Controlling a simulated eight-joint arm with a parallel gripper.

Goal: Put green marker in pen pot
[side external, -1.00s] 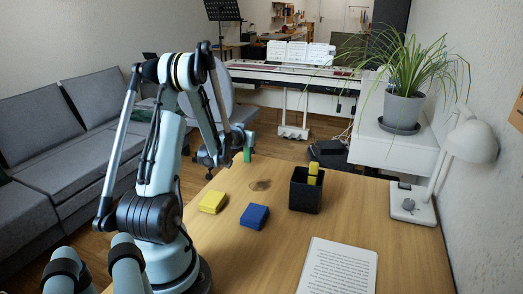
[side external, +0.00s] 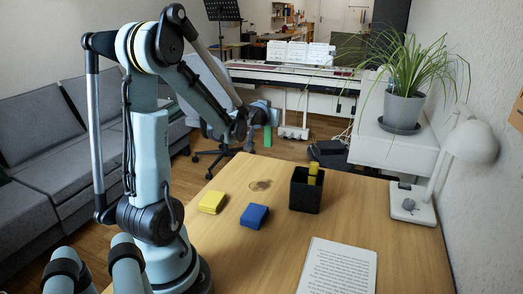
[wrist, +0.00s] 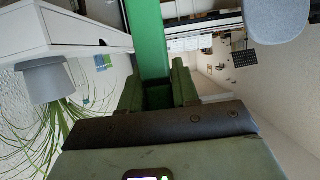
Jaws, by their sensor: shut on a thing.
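The green marker (side external: 267,136) hangs upright below my gripper (side external: 262,117), above the far side of the desk in the side external view. In the wrist view the green marker (wrist: 148,38) runs up from between the fingers of my gripper (wrist: 158,88), which are shut on it. The black square pen pot (side external: 306,196) stands upright on the desk, below and to the right of the marker in the side view. A yellow marker (side external: 313,172) sticks out of its top. The pot does not show clearly in the wrist view.
A yellow block (side external: 211,202) and a blue block (side external: 254,216) lie left of the pot on the wooden desk (side external: 265,260). A printed sheet (side external: 338,268) lies in front. A white lamp (side external: 412,205) stands at the right edge. The desk's middle is partly clear.

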